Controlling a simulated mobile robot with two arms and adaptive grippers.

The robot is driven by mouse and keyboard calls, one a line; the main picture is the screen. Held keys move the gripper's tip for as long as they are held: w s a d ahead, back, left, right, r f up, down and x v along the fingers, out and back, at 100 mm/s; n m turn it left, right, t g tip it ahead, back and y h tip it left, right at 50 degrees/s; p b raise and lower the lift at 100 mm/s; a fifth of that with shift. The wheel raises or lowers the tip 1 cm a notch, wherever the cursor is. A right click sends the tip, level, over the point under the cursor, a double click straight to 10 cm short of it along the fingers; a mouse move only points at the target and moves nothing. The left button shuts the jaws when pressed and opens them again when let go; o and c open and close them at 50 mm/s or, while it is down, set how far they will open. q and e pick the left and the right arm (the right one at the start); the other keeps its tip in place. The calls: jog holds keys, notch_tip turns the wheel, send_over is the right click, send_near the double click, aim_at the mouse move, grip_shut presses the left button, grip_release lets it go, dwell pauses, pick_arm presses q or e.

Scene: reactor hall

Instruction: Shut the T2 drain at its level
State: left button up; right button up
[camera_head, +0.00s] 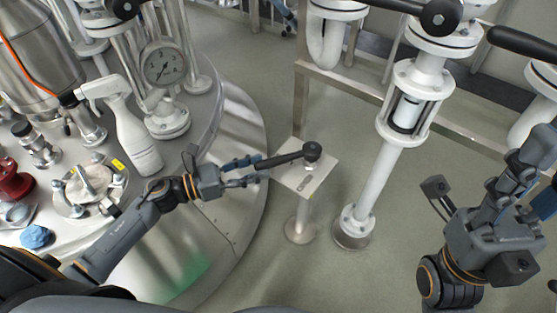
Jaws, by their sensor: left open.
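A black lever handle (283,159) is mounted on a small square plate (318,176) on a post. It points left from its round pivot, towards the tank. No T2 label is readable on it. My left gripper (252,171) is open, with its fingers around or beside the lever's free end; I cannot tell whether they touch it. A white vertical pipe with a sight glass (406,113) stands to the right. The level inside the glass is too small to read. My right gripper (488,185) is at the right, away from the lever, and its opening is unclear.
The rounded steel tank (235,135) fills the left, carrying a pressure gauge (164,64), a white spray bottle (134,133), a red fitting (12,183) and a blue cap (36,236). Metal rails and pipes stand behind. The floor in the lower middle is clear.

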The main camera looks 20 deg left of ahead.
aim_at(279, 161)
pick_arm(q)
jog(key=b+x, duration=0.1)
jog(key=x, duration=0.5)
jog(key=shift+w+d, duration=0.1)
jog(key=shift+c, duration=0.5)
grip_shut()
